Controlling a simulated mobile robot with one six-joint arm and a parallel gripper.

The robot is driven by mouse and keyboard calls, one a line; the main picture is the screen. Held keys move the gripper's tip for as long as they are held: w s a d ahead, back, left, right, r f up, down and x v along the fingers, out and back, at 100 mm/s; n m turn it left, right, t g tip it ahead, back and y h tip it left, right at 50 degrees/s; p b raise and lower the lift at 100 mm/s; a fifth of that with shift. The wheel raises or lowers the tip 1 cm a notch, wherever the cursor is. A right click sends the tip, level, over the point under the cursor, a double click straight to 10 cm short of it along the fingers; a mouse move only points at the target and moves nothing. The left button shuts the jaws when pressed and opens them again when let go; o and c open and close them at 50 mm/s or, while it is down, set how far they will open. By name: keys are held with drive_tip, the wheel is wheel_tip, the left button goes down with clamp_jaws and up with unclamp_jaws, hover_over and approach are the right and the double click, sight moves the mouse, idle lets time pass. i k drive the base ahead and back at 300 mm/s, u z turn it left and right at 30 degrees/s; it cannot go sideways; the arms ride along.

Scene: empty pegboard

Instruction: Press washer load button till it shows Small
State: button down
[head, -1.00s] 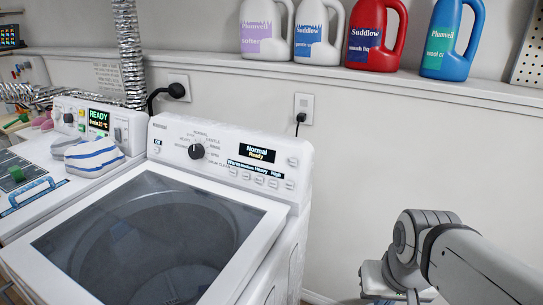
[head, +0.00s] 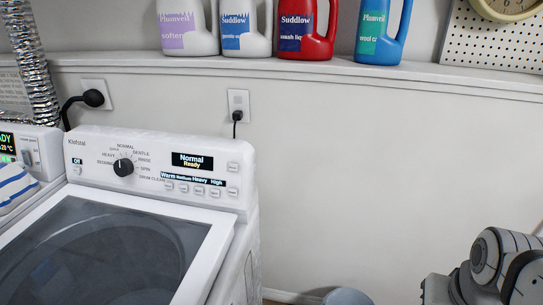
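The washer (head: 225,210) is white with a dark glass lid (head: 100,255) and stands at the left in the head view. Its control panel carries a black dial (head: 123,168), a display (head: 192,161) reading "Normal Ready", and a lower label strip (head: 193,178) reading "Warm", "Medium", "Heavy", "High". A row of small buttons (head: 199,191) sits under the strip. The word "Heavy" stands third on the strip. My arm shows at the lower right, well apart from the washer. My gripper's fingers are not in view.
A shelf above holds several detergent bottles (head: 306,30). A wall outlet (head: 238,104) with a plug is behind the washer. Part of another white machine (head: 42,165) with a striped cloth (head: 14,187) is at the left edge. The wall between washer and arm is clear.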

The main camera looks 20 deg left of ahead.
sight(182, 188)
drive_tip(key=z, duration=0.1)
drive_tip(key=k, duration=2.35)
drive_tip(key=u, duration=0.8)
drive_tip(key=i, duration=1.5)
